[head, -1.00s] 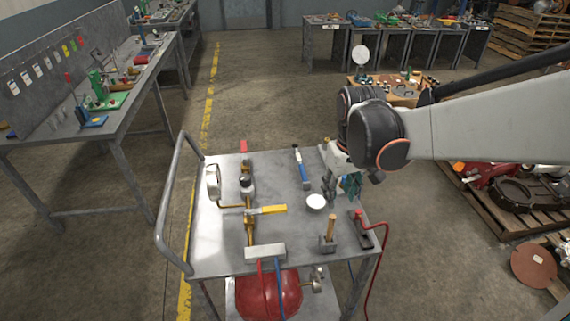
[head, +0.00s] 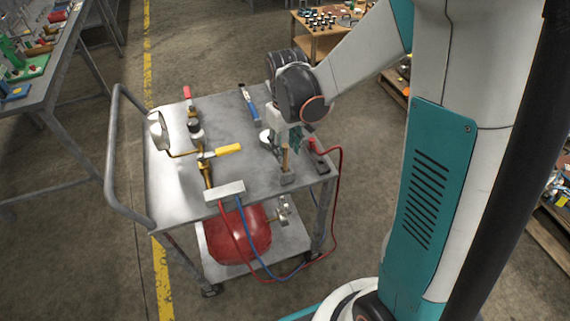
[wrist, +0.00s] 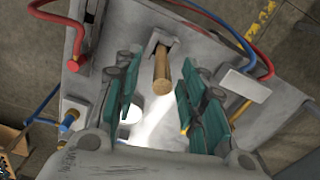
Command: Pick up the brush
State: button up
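An upright wooden handle (head: 284,157) rises from a grey block near the front right of the metal cart's top (head: 180,130). It appears to be the brush, though its working end cannot be made out clearly. In the wrist view the round end of this handle (wrist: 162,82) points towards the camera and lies between the two teal finger pads. My gripper (head: 286,140) is over the cart's right side, close above the handle. In the wrist view my gripper (wrist: 160,92) is open, with gaps on both sides of the handle.
A white round item (head: 265,136) sits close behind my gripper. A red-hosed tool (head: 316,147) is to its right, a blue-handled tool (head: 249,104) behind. A yellow-handled valve assembly (head: 226,149) and a gauge (head: 158,130) are left. A red tank (head: 238,232) is on the lower shelf.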

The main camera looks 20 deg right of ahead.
aim_at(285, 158)
notch_tip(285, 158, down, 5)
jog(key=shift+a+f+b, duration=0.1)
jog(key=shift+b, duration=1.15)
jog(key=shift+c, duration=0.3)
grip_shut()
